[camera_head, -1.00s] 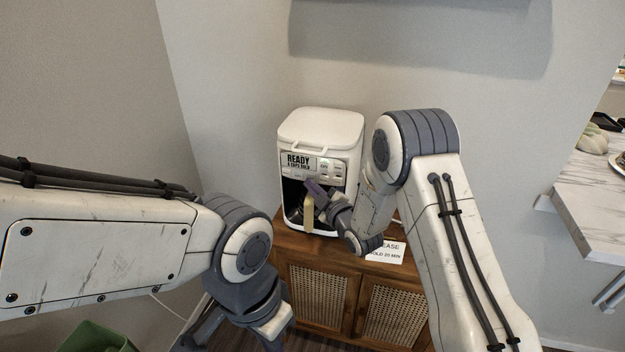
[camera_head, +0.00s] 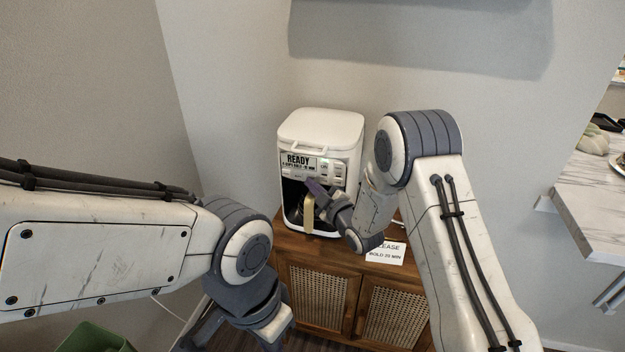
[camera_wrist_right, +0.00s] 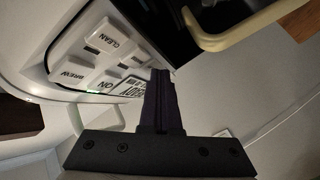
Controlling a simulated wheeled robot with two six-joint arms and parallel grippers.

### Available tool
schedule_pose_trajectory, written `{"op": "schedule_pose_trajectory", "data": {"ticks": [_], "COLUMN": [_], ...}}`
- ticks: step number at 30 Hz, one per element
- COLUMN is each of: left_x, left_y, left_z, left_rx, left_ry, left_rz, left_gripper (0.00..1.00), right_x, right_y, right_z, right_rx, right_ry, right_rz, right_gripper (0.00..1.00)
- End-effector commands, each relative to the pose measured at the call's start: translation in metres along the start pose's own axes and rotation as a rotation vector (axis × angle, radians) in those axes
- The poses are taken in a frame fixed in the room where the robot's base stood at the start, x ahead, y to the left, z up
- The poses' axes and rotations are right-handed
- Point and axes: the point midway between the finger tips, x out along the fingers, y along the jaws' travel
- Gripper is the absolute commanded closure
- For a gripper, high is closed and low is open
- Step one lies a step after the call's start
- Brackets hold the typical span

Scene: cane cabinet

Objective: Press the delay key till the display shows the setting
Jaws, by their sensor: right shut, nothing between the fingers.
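A white coffee maker (camera_head: 322,130) stands on the wooden cabinet. Its display (camera_head: 298,162) reads READY, with a second line that seems to end in MIN; its number is too small to read. My right gripper (camera_head: 312,187) is shut and empty, with its tips at the key panel below the display.
A white card (camera_head: 385,253) on the cabinet top (camera_head: 290,243) reads PLEASE, BOLD 20 MIN. The carafe's tan handle (camera_head: 308,213) is just below my right gripper. A marble counter (camera_head: 595,200) is at right and a green bin (camera_head: 95,340) at lower left.

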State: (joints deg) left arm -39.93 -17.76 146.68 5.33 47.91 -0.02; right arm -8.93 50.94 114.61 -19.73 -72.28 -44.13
Motion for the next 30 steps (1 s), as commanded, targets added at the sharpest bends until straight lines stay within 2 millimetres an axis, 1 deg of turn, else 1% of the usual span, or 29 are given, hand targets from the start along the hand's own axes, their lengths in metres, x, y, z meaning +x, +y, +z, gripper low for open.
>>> {"op": "schedule_pose_trajectory", "data": {"ticks": [7, 15, 24, 30], "left_x": [0.002, 0.006, 0.006, 0.01], "left_y": [0.0, 0.0, 0.0, -0.001], "left_z": [0.0, 0.0, 0.0, 0.001], "left_rx": [0.0, 0.0, 0.0, 0.0], "left_ry": [0.0, 0.0, 0.0, 0.0], "left_rz": [0.0, 0.0, 0.0, 0.0], "left_gripper": [1.0, 1.0, 1.0, 1.0], "right_x": [-0.002, -0.011, -0.011, -0.022], "right_y": [-0.002, -0.008, -0.009, -0.018], "right_z": [-0.001, -0.008, -0.008, -0.016], "right_rx": [0.001, 0.0, 0.0, 0.0], "right_ry": [-0.001, 0.0, 0.0, 0.0], "right_rz": [0.001, 0.001, 0.0, -0.001], "right_gripper": [1.0, 1.0, 1.0, 1.0]}}
